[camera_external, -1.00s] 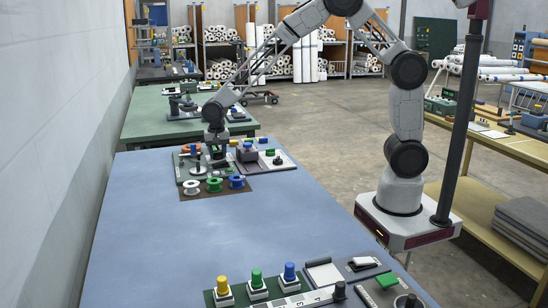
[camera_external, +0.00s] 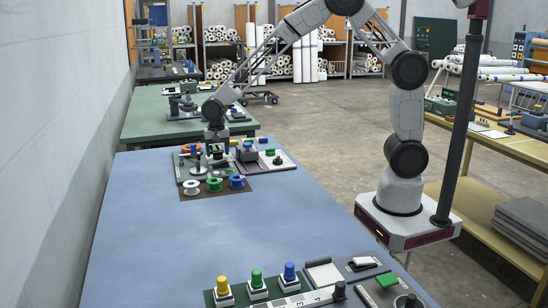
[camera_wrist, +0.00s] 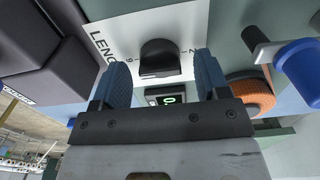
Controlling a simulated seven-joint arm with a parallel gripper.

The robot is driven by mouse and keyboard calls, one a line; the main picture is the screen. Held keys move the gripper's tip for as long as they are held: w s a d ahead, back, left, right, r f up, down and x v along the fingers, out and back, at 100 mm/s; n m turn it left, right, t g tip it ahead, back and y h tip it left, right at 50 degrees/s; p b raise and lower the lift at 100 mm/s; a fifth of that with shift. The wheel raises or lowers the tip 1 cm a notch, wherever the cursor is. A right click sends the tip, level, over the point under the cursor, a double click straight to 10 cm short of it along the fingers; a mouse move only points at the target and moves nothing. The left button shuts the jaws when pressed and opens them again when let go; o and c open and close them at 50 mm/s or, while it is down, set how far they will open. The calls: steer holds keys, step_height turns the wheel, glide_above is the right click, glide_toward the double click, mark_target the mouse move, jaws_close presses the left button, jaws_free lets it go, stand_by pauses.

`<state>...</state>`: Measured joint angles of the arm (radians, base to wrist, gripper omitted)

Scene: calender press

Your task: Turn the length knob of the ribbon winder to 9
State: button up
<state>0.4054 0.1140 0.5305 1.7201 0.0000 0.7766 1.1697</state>
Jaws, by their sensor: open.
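The ribbon winder (camera_external: 184,172) sits at the far end of the blue table. In the wrist view its black length knob (camera_wrist: 158,55) stands on a white plate (camera_wrist: 108,17) with partly visible "LENG" lettering and small numerals around it. Which number the knob points to is not clear. A small display with a green digit (camera_wrist: 167,97) is partly hidden by my gripper. My gripper (camera_external: 215,150) is over the winder. In the wrist view its open blue fingers (camera_wrist: 162,68) are on either side of the knob, with visible gaps; I cannot tell their height relative to it.
An orange spool (camera_wrist: 252,95) and a blue-handled crank (camera_wrist: 298,70) are close to the right finger. White (camera_external: 192,188), green (camera_external: 214,185) and blue (camera_external: 236,182) spools stand in front of the winder. The middle of the blue table (camera_external: 200,240) is clear.

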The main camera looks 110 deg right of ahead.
steer(key=shift+r, duration=3.55)
steer(key=shift+a, duration=0.1)
steer(key=shift+s+a+r, duration=0.15)
steer(key=shift+r, duration=0.1)
steer(key=s+a+r+n+t, duration=0.1)
steer(key=s+a+r+n, duration=0.8)
steer(key=s+a+r, duration=0.7)
steer(key=s+a+n, duration=0.4)
steer(key=s+a, duration=0.2)
steer(key=s, duration=0.5)
steer(key=s+a+n+t, duration=0.1)
steer(key=s+a+n, duration=0.3)
steer(key=s, duration=0.8)
steer(key=a+f, duration=0.1)
steer(key=a, duration=0.1)
steer(key=shift+s+a+n+t, duration=0.2)
steer(key=shift+a+n+t, duration=0.1)
steer(key=shift+a+n, duration=0.1)
